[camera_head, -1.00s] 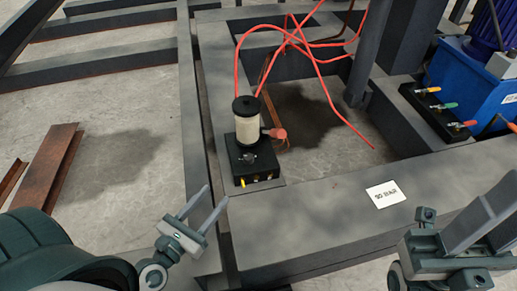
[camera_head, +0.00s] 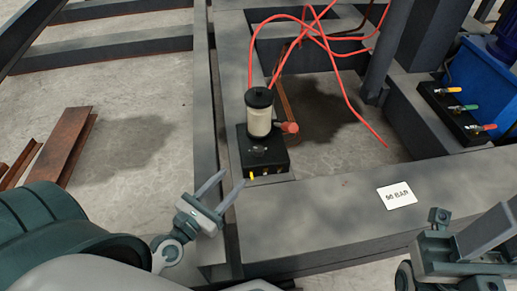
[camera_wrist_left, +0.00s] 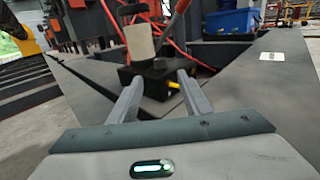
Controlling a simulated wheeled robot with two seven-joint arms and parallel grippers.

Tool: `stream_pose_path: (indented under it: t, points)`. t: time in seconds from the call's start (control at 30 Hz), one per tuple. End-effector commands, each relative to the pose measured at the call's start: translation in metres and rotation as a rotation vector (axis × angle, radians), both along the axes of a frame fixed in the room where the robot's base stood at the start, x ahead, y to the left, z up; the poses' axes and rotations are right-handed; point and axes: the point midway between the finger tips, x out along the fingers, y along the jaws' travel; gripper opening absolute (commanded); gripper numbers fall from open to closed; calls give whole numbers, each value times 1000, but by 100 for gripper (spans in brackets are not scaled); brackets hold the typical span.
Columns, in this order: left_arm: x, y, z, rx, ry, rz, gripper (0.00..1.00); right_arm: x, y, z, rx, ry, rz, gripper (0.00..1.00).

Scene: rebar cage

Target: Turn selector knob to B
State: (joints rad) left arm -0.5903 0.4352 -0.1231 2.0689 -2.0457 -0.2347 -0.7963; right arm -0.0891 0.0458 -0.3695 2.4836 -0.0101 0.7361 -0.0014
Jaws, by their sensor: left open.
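A small black box (camera_head: 281,157) sits on the grey steel beam, with a cream cylinder (camera_head: 259,122) with a black cap standing at its back. The dark selector knob (camera_head: 259,150) is on top of the box, in front of the cylinder; its letters and pointing direction are too small to read. It also shows in the left wrist view (camera_wrist_left: 158,63). My left gripper (camera_head: 232,177) is open and empty, just left of and in front of the box, apart from it. In the left wrist view its fingers (camera_wrist_left: 160,77) frame the box. My right gripper (camera_head: 490,235) is at the lower right, partly cut off.
Red hoses (camera_head: 340,88) run up from the box area, and a red fitting (camera_head: 289,127) sticks out at its right. A "90 BAR" label (camera_head: 396,195) lies on the beam. A blue unit (camera_head: 482,75) and a valve block with coloured levers (camera_head: 452,110) stand at right.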

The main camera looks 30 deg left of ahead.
Motion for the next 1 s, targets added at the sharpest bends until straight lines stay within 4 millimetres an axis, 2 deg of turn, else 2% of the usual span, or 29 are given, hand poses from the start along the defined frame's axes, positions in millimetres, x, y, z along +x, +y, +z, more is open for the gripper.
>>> stream_pose_path:
  t: [0.7, 1.0]
  points:
    - [119, -17, 0, -3, -2, 2, 44, 1, 0, -6, -5, 16, -2, 31]
    - [145, -20, 0, -2, -1, 1, 44, 1, 1, 1, -2, -9, 3, 31]
